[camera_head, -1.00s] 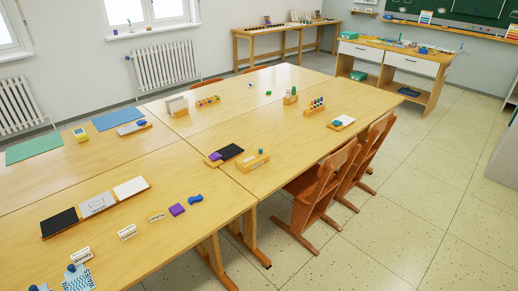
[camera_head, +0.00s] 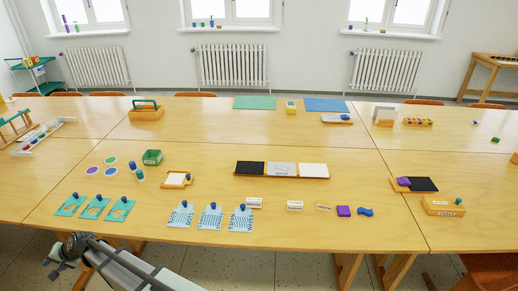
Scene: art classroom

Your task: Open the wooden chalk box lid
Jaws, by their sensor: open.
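A small wooden box (camera_head: 442,206) with a pale label on its front and a teal knob on top stands near the front edge of the table on the right. It looks closed; the label is too small to read. Another wooden box (camera_head: 146,113) with a dark green handle stands at the back left, and I cannot tell for sure which one is the chalk box. My gripper (camera_head: 52,268) is at the lower left, in front of the table edge and below the teal cards. It is open, touches nothing and is far from both boxes.
The joined wooden tables (camera_head: 370,185) fill the view. A chair (camera_head: 480,272) stands at the lower right.

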